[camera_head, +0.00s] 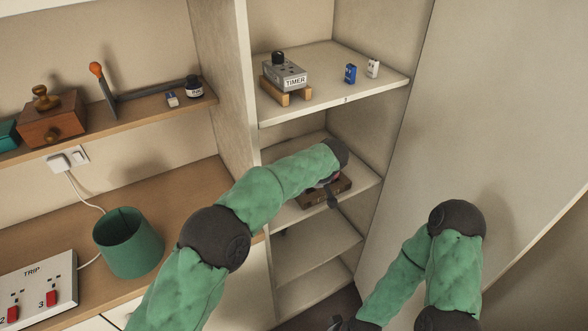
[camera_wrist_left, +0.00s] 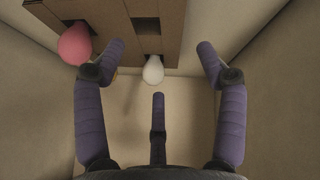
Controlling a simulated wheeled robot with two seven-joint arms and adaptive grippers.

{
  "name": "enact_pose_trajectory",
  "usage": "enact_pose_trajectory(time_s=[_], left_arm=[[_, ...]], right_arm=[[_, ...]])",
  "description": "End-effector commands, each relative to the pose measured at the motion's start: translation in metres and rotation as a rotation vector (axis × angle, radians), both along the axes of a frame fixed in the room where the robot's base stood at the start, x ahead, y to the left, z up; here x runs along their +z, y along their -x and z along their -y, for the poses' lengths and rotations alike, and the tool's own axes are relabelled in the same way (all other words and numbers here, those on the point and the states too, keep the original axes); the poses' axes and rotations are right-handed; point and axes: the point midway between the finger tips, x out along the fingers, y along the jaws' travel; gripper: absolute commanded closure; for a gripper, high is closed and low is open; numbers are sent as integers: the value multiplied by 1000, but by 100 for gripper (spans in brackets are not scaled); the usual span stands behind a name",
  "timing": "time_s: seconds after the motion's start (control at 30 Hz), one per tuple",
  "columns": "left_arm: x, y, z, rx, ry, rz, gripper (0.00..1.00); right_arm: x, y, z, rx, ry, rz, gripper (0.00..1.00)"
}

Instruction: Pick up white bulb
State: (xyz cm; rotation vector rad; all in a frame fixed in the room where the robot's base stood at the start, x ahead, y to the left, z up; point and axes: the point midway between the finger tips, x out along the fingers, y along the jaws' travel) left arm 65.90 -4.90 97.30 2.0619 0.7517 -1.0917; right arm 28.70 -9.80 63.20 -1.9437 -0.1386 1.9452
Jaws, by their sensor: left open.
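A white bulb (camera_wrist_left: 153,70) shows in the left wrist view at the edge of a brown holder (camera_wrist_left: 112,12) with square openings. A pink bulb (camera_wrist_left: 75,45) sits in the same holder, to the left. My left gripper (camera_wrist_left: 160,52) is open, its fingers spread to either side of the white bulb, with no visible contact. In the head view, my left arm reaches into the cabinet over the brown holder (camera_head: 343,187), and its gripper (camera_head: 332,198) is mostly hidden. The white bulb is hidden there. My right gripper (camera_head: 345,324) is only partly visible at the bottom edge.
The shelf above holds a timer (camera_head: 287,72), a blue figure-like item (camera_head: 350,74) and a white one (camera_head: 373,68). A green lampshade (camera_head: 128,243) and a switch panel (camera_head: 38,290) stand on the desk.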

Motion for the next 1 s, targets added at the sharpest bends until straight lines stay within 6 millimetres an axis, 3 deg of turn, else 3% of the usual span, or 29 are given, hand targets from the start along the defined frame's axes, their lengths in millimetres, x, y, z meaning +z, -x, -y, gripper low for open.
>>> enact_pose_trajectory(time_s=[0.6, 1.0], left_arm=[[-3, -82, -30, 1, 1, -3, 28], [-1, -104, -37, -1, 1, -2, 28]], right_arm=[[-9, 0, 0, 0, 0, 0, 100], [-10, 0, 0, 0, 0, 0, 100]])
